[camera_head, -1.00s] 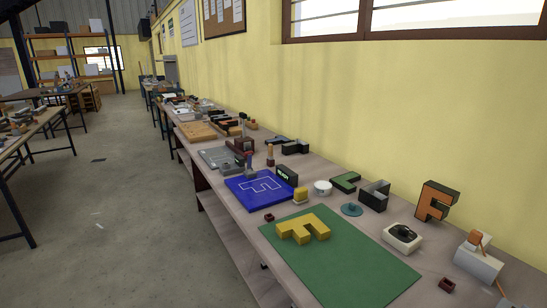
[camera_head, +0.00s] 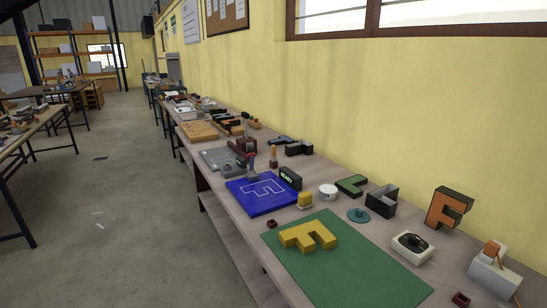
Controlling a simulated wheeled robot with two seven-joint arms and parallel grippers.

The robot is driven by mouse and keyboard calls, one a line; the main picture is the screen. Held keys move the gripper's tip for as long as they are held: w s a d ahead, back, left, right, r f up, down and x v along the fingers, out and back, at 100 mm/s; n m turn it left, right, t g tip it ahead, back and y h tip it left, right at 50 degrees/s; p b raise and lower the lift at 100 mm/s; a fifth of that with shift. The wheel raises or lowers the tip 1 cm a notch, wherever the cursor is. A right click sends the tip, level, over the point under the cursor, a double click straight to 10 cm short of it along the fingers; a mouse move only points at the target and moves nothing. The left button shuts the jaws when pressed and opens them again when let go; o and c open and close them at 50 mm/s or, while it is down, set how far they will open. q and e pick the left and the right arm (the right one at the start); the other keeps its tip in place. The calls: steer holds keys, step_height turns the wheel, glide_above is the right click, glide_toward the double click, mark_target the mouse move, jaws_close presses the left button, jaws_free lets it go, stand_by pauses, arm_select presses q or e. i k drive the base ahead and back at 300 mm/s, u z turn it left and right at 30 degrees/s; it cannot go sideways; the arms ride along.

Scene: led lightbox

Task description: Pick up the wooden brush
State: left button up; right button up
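I cannot clearly make out the wooden brush. A small upright item with a brown, wood-coloured body (camera_head: 273,157) stands on the long workbench (camera_head: 232,212), behind the blue board, and may be a brush. A brown wood-coloured piece (camera_head: 492,249) rests against a white block at the near right end; its kind is also unclear. Neither of my grippers is in view.
A blue board (camera_head: 262,197) and a green mat (camera_head: 300,272) with a yellow block letter (camera_head: 307,236) lie on the bench. An orange-faced letter F (camera_head: 448,208) stands by the wall. Open concrete floor (camera_head: 120,200) lies to the left.

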mark_target(272, 158)
steer(key=k, duration=0.5)
steer(key=u, duration=1.5)
steer(key=i, duration=3.65)
steer(key=z, duration=3.6)
